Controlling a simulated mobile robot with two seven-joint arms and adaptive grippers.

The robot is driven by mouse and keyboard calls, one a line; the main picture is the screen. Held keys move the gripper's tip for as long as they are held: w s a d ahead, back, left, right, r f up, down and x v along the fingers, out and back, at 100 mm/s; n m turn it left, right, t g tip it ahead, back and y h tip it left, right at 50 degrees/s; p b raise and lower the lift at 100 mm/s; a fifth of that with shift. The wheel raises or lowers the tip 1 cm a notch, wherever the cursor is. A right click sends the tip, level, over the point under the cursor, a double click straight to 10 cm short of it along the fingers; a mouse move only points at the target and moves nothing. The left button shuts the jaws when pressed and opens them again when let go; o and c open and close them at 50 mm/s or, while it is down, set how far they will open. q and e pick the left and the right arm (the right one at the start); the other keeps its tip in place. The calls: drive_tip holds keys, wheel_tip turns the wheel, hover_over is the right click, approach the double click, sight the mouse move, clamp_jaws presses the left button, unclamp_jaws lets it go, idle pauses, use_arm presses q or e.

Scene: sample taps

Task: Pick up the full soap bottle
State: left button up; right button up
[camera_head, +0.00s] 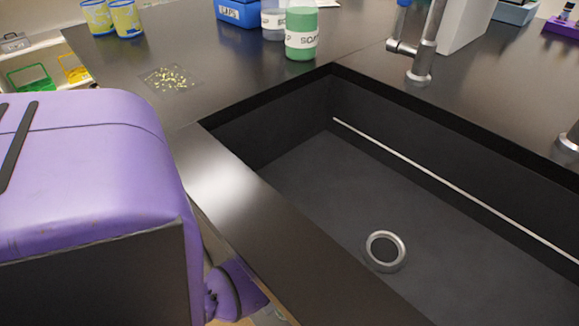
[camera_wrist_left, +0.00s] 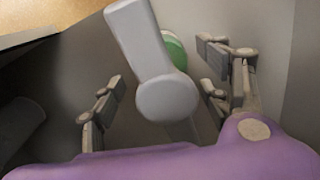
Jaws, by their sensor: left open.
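A green soap bottle (camera_head: 301,36) with a white label stands upright on the dark counter, behind the far left corner of the sink. A second, paler bottle (camera_head: 272,22), clear with a greyish look, stands just behind it to the left; its label is partly hidden. My left gripper (camera_wrist_left: 160,66) shows in the left wrist view with its fingers spread apart. A pale grey rounded bar lies in view between the fingers, with a partly hidden green round thing behind it; I cannot tell what either is. My right gripper is not in view.
The dark sink (camera_head: 330,200) with a drain ring (camera_head: 385,251) fills the middle and right. A metal tap (camera_head: 425,45) stands behind it. A blue box (camera_head: 238,13), two yellow-blue cups (camera_head: 112,19) and a clear sheet with yellowish bits (camera_head: 171,78) are on the counter.

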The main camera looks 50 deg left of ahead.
sight(280, 316)
use_arm(q)
drive_tip(key=shift+s+f, duration=0.1)
drive_tip(key=shift+f, duration=0.45)
drive_tip(key=shift+f+b, duration=0.35)
drive_tip(key=shift+f, duration=0.05)
wheel_tip(280, 316, down, 4)
drive_tip(key=shift+a+b, duration=0.15)
drive_tip(key=shift+b, duration=1)
drive_tip(key=shift+r, duration=0.1)
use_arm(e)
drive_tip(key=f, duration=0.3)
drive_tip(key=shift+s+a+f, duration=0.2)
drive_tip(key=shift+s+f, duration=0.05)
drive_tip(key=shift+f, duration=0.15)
use_arm(q)
drive_tip(key=c, duration=1.7)
drive_tip(key=shift+c, duration=0.2)
drive_tip(key=shift+r, duration=0.15)
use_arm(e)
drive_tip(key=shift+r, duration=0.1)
